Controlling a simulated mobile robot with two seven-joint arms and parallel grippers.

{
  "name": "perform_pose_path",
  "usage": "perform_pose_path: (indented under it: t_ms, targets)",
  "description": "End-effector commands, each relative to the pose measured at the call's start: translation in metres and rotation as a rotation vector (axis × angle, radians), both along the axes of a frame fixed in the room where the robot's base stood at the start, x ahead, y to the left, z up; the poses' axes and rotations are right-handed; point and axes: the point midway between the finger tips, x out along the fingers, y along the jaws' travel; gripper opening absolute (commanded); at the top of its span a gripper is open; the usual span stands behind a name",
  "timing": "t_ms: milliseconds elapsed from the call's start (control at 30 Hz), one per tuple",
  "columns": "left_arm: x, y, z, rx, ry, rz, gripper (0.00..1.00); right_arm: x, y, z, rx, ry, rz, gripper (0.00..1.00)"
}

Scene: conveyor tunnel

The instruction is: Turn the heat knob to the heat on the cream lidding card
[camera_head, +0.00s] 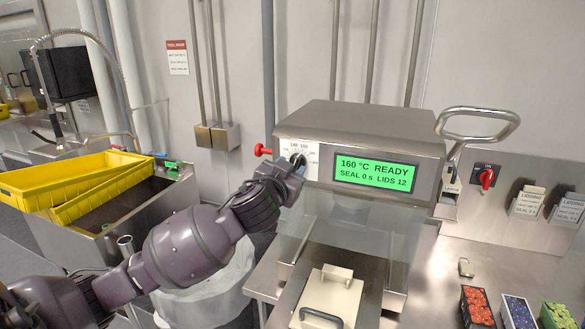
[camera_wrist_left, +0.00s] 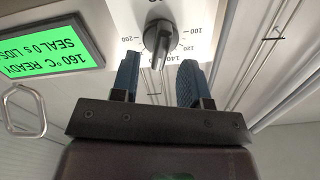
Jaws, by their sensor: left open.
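The heat knob (camera_head: 298,159) is a dark knob on a white dial plate at the sealer's front left. In the left wrist view the knob (camera_wrist_left: 158,37) shows upside down, with marks such as 100, 120, 140 and 200 around it. My left gripper (camera_wrist_left: 158,68) is open, its two blue fingers apart on either side below the knob, not closed on it. In the head view the left gripper (camera_head: 295,168) is at the dial. The green display (camera_head: 375,173) reads 160 °C READY, SEAL 0 s, LIDS 12.
A red knob (camera_head: 264,150) sticks out left of the dial. A metal lever handle (camera_head: 478,122) rises at the sealer's right. A red switch (camera_head: 487,178) is on the wall panel. Berry punnets (camera_head: 477,306) stand at lower right. Yellow trays (camera_head: 75,172) are at left.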

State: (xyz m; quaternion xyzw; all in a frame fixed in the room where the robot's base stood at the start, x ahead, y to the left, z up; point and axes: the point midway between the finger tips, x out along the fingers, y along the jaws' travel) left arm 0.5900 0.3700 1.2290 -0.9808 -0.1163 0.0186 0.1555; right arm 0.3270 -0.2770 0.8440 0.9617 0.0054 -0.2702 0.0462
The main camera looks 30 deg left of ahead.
Motion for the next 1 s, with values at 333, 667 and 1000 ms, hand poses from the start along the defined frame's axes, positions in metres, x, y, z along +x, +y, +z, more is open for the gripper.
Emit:
perform_pose_path:
  t_ms: [333,667,1000]
  targets:
    - [-0.059,-0.014,-0.002,-0.001,0.002,0.001,0.41,0.001,0.001,-0.005,0.001,-0.003,0.000,0.43]
    - [-0.082,-0.019,0.000,0.000,0.001,0.001,0.41,0.001,0.001,-0.005,0.001,-0.006,0.000,0.43]
    - [-0.082,-0.020,0.000,0.000,0.001,0.001,0.41,0.002,0.001,-0.005,0.001,-0.005,0.000,0.43]
